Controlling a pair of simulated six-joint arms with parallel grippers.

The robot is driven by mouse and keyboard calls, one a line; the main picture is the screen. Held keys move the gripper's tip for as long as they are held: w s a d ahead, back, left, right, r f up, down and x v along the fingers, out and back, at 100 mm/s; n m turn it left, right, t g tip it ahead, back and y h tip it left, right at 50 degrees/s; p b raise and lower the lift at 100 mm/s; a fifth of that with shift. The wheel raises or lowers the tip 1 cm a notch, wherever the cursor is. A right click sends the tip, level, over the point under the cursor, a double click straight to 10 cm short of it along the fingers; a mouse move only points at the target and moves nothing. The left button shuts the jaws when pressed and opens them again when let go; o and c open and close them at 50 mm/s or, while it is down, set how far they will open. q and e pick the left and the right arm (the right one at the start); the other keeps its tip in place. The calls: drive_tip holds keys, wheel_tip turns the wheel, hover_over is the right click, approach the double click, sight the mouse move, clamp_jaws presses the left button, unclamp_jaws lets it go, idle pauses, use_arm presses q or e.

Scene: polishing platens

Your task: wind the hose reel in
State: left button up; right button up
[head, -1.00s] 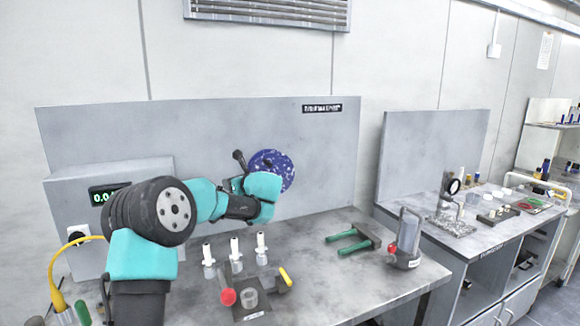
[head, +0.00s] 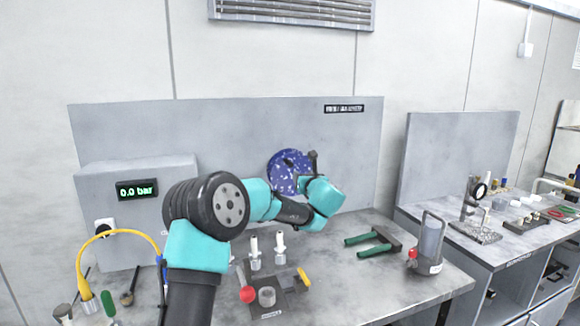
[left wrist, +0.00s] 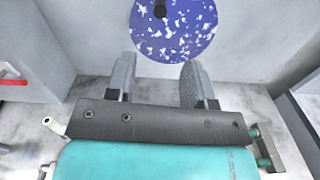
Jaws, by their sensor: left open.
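A blue disc with white speckles (head: 285,172), which looks like the hose reel, is mounted on the grey back panel. My left arm partly covers its lower right side in the head view. In the left wrist view the disc (left wrist: 182,38) lies beyond the fingertips, with a dark knob (left wrist: 160,10) near the top edge of the picture. My left gripper (left wrist: 160,72) is open and empty, its two fingers pointing at the disc and apart from it. In the head view its fingertips are hidden behind the wrist. My right gripper is not in view.
Bare bench lies between pliers and front edge.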

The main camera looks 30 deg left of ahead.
sight(292, 166)
use_arm(q)
drive_tip(key=x, duration=1.5)
drive_tip(key=shift+w+a, duration=0.1)
drive_tip(key=shift+a, duration=0.05)
drive_tip(key=shift+c, duration=0.2)
clamp_jaws()
